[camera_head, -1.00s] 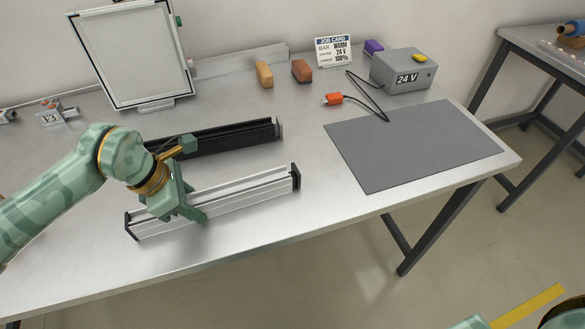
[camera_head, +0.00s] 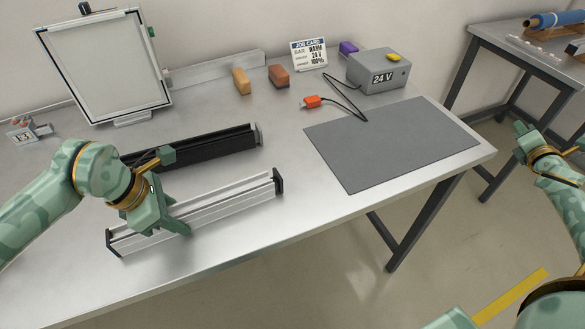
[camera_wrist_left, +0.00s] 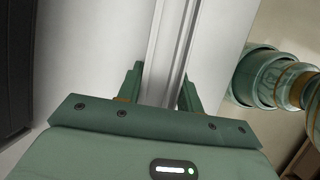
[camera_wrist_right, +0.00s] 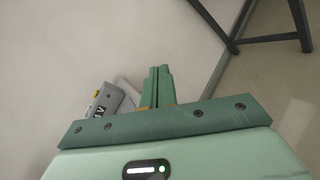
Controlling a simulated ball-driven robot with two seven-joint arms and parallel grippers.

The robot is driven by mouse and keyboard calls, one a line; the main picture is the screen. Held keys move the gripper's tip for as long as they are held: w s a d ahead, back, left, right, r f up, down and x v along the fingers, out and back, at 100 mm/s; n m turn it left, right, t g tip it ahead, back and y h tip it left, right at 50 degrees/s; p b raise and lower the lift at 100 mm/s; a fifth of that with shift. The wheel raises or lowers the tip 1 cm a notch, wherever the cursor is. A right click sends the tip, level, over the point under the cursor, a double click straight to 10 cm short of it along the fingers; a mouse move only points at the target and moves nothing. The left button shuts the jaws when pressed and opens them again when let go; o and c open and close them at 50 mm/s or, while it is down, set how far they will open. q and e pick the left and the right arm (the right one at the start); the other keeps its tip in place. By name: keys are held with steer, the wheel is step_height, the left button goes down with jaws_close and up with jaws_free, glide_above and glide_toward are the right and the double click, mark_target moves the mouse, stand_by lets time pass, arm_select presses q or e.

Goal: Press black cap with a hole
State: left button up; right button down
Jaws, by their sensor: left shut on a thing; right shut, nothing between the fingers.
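A silver aluminium bar (camera_head: 222,203) lies on the table's near side, with a black cap (camera_head: 278,181) on its right end and another black cap (camera_head: 111,241) on its left end. I cannot make out a hole in either cap. My left gripper (camera_head: 165,222) is shut around the bar, left of its middle. The left wrist view shows the bar (camera_wrist_left: 167,60) running between the fingers. My right gripper (camera_head: 521,128) is raised over the floor, right of the table, far from the bar. The right wrist view shows its fingers (camera_wrist_right: 158,85) shut and empty.
A black rail (camera_head: 205,148) lies behind the bar. A grey mat (camera_head: 390,145), a 24 V box (camera_head: 378,72) with an orange connector (camera_head: 312,102), two blocks (camera_head: 278,76), a job card (camera_head: 309,55) and a framed panel (camera_head: 105,68) share the table. Its front right is clear.

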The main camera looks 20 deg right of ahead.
steer(key=w+a+r+n+t+y, duration=0.4)
steer(key=w+a+r+n+y, duration=0.1)
steer(key=w+a+r+n, duration=0.4)
steer(key=w+a+n+y, duration=0.6)
steer(key=w+a+y, duration=0.25)
steer(key=a, duration=0.35)
steer(key=w+a+n+g+y, duration=0.2)
steer(key=a+n+g+y, duration=0.75)
steer(key=a, duration=1.15)
steer(key=s+a+f+n+g+h, duration=0.3)
steer(key=s+a+n+g, duration=0.3)
steer(key=n+g, duration=0.2)
steer(key=shift+s+f+g+h, duration=0.25)
steer(key=shift+g+h, duration=0.2)
steer(key=shift+h, duration=0.35)
